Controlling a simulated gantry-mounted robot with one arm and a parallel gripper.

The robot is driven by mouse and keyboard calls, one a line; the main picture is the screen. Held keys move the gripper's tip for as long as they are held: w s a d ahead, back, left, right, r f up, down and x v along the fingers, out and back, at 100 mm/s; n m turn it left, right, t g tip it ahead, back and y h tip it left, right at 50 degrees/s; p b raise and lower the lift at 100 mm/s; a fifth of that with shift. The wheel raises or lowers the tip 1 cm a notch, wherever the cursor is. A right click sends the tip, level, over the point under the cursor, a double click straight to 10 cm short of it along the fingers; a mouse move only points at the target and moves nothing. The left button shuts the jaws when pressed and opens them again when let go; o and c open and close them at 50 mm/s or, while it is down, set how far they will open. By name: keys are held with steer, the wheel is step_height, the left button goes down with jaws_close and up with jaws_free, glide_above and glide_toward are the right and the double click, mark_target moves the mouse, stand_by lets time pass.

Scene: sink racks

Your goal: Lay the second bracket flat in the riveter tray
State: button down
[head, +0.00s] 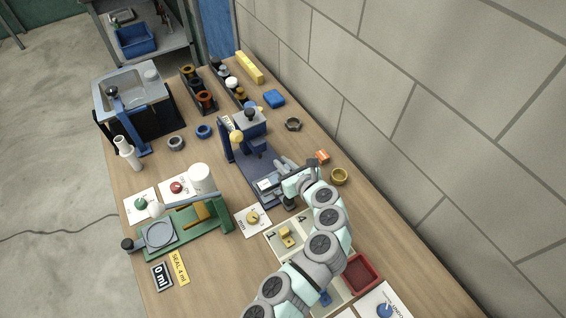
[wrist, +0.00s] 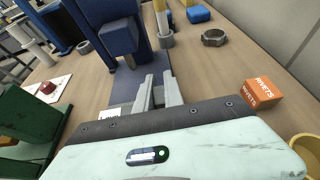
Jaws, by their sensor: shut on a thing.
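The blue riveter (head: 250,133) stands mid-bench, and its long blue base reaches toward me. The riveter also fills the upper middle of the wrist view (wrist: 112,28). My gripper (head: 281,165) is low over the near part of that base. In the wrist view my gripper (wrist: 160,84) points at the riveter, its two grey fingers close together. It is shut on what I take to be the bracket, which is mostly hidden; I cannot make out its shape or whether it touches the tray. A white label (wrist: 109,114) shows at the base's left edge.
An orange rivets box (wrist: 263,92) and a brass ring (head: 339,176) lie right of my gripper. A green press (head: 190,225) stands left. A compartment tray (head: 277,249) with small parts and a red bin (head: 363,272) are nearer. The wall closes the right side.

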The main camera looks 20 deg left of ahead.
steer(key=shift+f, duration=0.75)
stand_by(0.5)
steer(key=c, duration=1.4)
jaws_free()
steer(key=shift+o, duration=0.2)
steer(key=p+v, duration=0.1)
steer(key=v, duration=0.9)
steer(key=shift+s+d+r, duration=0.2)
steer(key=shift+d, duration=0.1)
